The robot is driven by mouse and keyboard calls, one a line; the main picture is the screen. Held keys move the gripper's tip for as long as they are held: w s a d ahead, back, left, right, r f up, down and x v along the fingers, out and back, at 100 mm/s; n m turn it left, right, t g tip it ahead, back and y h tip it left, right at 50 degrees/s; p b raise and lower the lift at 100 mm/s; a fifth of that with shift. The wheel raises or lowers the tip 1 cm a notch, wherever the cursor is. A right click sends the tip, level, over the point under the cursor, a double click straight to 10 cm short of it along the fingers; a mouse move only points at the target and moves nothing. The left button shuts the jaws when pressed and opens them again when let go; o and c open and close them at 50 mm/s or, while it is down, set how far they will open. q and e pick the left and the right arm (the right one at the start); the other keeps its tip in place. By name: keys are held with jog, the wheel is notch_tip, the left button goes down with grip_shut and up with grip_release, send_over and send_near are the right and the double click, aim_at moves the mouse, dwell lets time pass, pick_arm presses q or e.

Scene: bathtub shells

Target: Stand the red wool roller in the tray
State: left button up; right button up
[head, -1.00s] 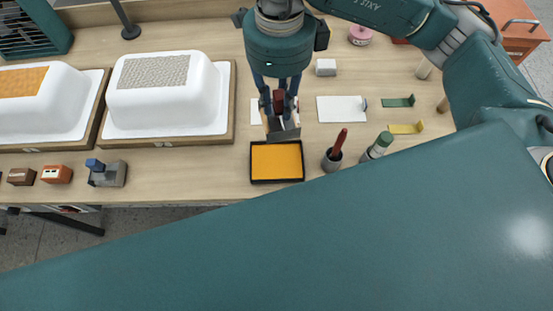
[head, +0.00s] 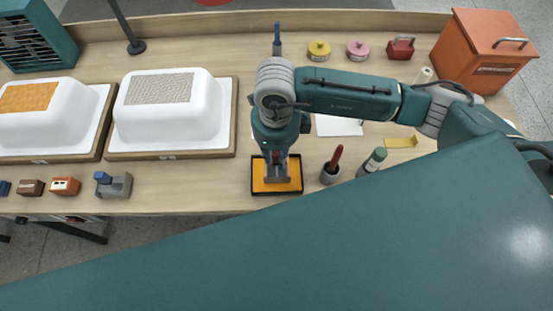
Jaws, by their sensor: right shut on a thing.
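The tray (head: 257,189) is shallow and black-rimmed with an orange-yellow inside, near the table's front edge. My right gripper (head: 276,160) points down over it, shut on a tool with a small dark red part between the fingers and a wide grey lower part. I take this tool to be the red wool roller (head: 277,179). Its grey end stands over the orange inside, about upright; I cannot tell whether it touches the tray floor. The gripper and wrist hide much of the tool and the tray's back edge. My left gripper is not in view.
A grey cup (head: 329,177) with a red-handled tool and a green-capped bottle (head: 374,160) stand right of the tray. A white tub shell (head: 172,120) on a wooden board is to the left. Small blocks line the front left. My teal arm covers the foreground.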

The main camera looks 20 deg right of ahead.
aim_at(277, 164)
notch_tip(277, 164, down, 4)
jog(key=shift+r+p, duration=0.2)
jog(key=shift+p, duration=0.3)
jog(key=shift+f, duration=0.25)
jog(key=shift+f, duration=0.2)
jog(key=o, duration=1)
